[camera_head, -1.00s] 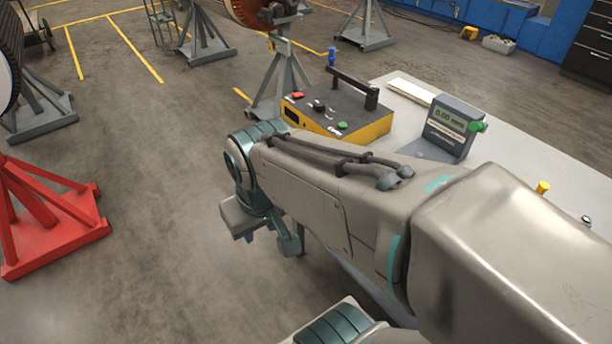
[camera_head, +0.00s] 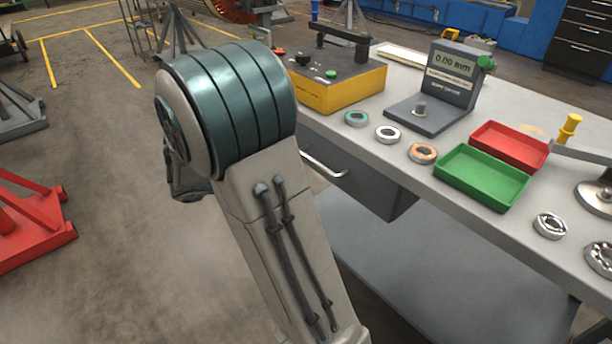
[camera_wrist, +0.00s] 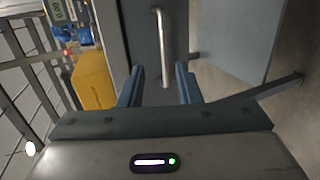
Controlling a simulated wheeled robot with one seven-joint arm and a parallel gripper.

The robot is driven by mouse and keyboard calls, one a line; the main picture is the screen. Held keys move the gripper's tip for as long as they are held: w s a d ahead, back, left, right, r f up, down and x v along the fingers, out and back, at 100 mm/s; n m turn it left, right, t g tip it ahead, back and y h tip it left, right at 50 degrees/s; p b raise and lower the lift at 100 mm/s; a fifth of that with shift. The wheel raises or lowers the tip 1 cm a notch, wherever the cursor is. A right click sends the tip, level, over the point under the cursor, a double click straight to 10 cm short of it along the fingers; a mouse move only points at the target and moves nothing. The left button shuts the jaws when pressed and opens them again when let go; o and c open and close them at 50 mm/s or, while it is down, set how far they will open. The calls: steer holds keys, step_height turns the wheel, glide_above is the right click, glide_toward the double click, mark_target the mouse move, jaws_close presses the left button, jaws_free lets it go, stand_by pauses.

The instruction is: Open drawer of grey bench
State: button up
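The grey bench (camera_head: 395,215) has a light top and a grey drawer (camera_head: 360,180) under its near edge. The drawer looks shut. Its silver bar handle (camera_head: 322,165) shows in the head view beside my arm. In the wrist view the handle (camera_wrist: 161,40) stands upright in the picture, with its lower end lying between my fingertips. My gripper (camera_wrist: 160,72) is open, its two fingers apart with nothing held. I cannot tell how far the handle is from the fingers. In the head view my arm hides most of my gripper.
On the bench are a yellow tester box (camera_head: 335,85), a digital gauge (camera_head: 450,75), several bearing rings, a red tray (camera_head: 508,146) and a green tray (camera_head: 481,178). A red stand (camera_head: 35,225) is at left. The floor between it and my arm is clear.

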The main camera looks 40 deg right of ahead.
mark_target(312, 158)
steer(key=w+f+t+h+b, duration=0.1)
steer(key=w+f+h+b, duration=0.1)
steer(key=w+f, duration=0.15)
steer(key=shift+n, duration=0.4)
steer(key=d, duration=0.4)
steer(key=w+d+f, duration=0.1)
steer(key=d, duration=0.4)
steer(key=d+f, duration=0.1)
steer(key=d, duration=0.3)
steer(key=shift+w+d+f+b, duration=0.2)
steer(key=shift+d+b, duration=0.15)
steer(key=shift+b, duration=0.05)
jaws_close()
